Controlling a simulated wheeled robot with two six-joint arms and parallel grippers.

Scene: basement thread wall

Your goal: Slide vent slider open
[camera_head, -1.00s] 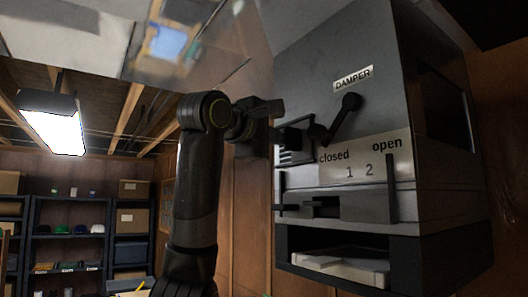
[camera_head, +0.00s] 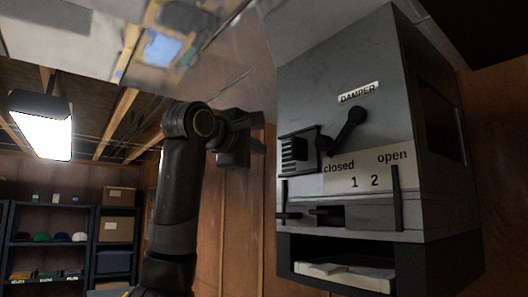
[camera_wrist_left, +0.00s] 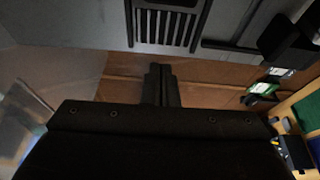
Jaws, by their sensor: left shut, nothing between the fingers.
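The grey vent box (camera_head: 340,110) hangs on the wood wall, with a light strip (camera_head: 366,178) marked "closed", "1 2" and "open". A dark slider block (camera_head: 328,215) sits below the strip, towards the "closed" end. A slotted vent grille (camera_head: 294,154) is above left; slots also show at the top of the left wrist view (camera_wrist_left: 167,25). My left gripper (camera_head: 256,133) is left of the box, apart from it. Its fingertips (camera_wrist_left: 160,75) are together and empty in the left wrist view. My right gripper is not in view.
A black damper lever (camera_head: 346,130) sticks out from the box under the DAMPER label. An upright dark bar (camera_head: 396,184) stands near "open". An open slot with papers (camera_head: 345,275) is below. Shelves (camera_head: 70,245) stand far left.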

